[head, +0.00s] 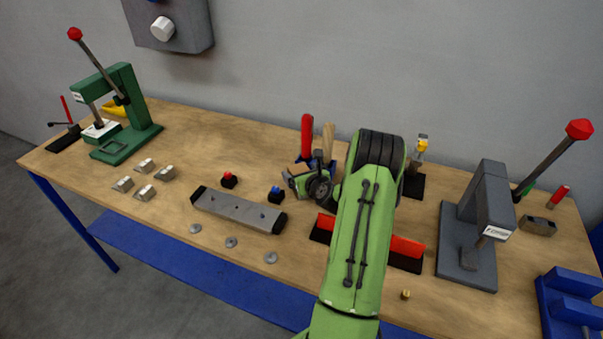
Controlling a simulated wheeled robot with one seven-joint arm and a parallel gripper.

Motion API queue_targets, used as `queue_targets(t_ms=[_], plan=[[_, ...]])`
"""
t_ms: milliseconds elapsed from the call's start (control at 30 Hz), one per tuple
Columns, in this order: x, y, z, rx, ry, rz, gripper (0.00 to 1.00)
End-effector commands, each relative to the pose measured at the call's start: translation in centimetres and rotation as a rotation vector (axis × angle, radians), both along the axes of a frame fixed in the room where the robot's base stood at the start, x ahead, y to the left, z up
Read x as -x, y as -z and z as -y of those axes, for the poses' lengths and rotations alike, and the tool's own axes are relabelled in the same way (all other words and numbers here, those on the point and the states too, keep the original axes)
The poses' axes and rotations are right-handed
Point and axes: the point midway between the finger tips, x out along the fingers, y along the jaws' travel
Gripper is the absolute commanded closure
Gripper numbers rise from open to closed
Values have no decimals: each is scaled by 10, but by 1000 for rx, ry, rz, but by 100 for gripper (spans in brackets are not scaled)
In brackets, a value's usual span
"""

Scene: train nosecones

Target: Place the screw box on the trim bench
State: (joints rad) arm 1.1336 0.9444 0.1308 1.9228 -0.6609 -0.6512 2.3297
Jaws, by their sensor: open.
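The wooden bench (190,140) with blue legs fills most of the head view. No thing in view can be surely told as the screw box. A small yellow bin-like thing (116,108) is partly hidden behind the green press at the far left. A blue stepped holder or box (570,300) is cut off at the lower right.
A green lever press (125,110) stands at the left and a grey one (485,215) at the right. A grey bar (238,209), several metal blocks, discs and two small buttons lie between. A red-and-black fixture (405,250) is partly behind my arm. The bench's front-left strip is clear.

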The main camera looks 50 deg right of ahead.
Motion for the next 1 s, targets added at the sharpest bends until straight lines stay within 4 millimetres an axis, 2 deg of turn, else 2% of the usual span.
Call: queue_targets(t_ms=[167,500,633,867,933,967,1000], plan=[[9,-4,-3,0,2,-1,6],[79,-35,-36,-2,5,0,6],[96,-43,-44,-1,4,-1,6],[98,-48,-51,13,-18,-7,6],[84,-57,-69,91,-119,-55,6],[75,-63,-83,151,-195,-90,6],[63,-73,-107,257,-324,-151,6]])
